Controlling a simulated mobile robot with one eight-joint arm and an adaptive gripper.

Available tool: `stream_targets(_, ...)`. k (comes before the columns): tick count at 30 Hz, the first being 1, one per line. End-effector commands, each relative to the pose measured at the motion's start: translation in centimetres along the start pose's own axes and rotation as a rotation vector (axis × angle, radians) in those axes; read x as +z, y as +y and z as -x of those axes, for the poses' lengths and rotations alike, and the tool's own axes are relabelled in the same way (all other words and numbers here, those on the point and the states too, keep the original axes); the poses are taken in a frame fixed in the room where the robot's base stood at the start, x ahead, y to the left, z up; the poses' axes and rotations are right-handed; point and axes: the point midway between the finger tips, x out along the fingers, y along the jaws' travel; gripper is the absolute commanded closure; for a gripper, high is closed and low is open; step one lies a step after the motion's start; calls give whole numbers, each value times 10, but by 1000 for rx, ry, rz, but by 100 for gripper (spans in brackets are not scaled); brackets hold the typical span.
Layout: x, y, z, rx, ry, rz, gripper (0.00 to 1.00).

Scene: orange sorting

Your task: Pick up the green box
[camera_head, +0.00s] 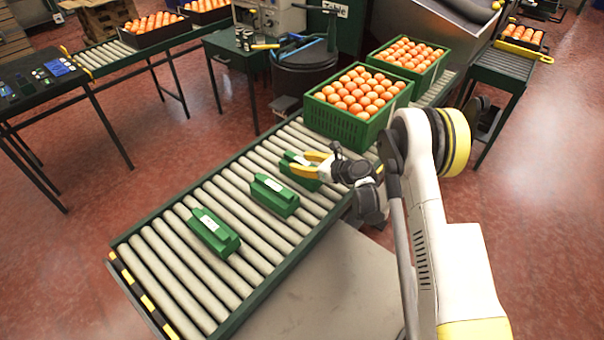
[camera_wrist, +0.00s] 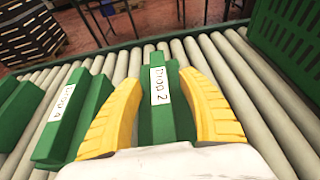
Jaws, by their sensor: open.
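Three green boxes with white labels lie apart in a row on a roller conveyor (camera_head: 180,265). My gripper (camera_head: 308,164) is open at the farthest box (camera_head: 288,168), the one nearest the egg crate. In the wrist view, the yellow fingers of my gripper (camera_wrist: 160,82) stand on either side of this green box (camera_wrist: 158,128), with small gaps visible. Its near end is hidden by my gripper. The middle box (camera_head: 273,197) also shows left of my left finger in the wrist view (camera_wrist: 85,118). The nearest box (camera_head: 214,233) is partly in the wrist view (camera_wrist: 15,112).
A table (camera_head: 40,85) stands at the left. The rollers at the near end of the conveyor are clear.

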Motion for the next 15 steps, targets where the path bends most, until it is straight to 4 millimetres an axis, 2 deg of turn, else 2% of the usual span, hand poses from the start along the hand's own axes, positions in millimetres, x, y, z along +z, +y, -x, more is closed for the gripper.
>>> stream_targets(3, 1, 0, 1, 0, 0, 0, 54)
stream_targets(7, 1, 0, 1, 0, 0, 0, 94)
stream_targets(8, 1, 0, 1, 0, 0, 0, 100)
stream_targets(15, 1, 0, 1, 0, 0, 0, 100)
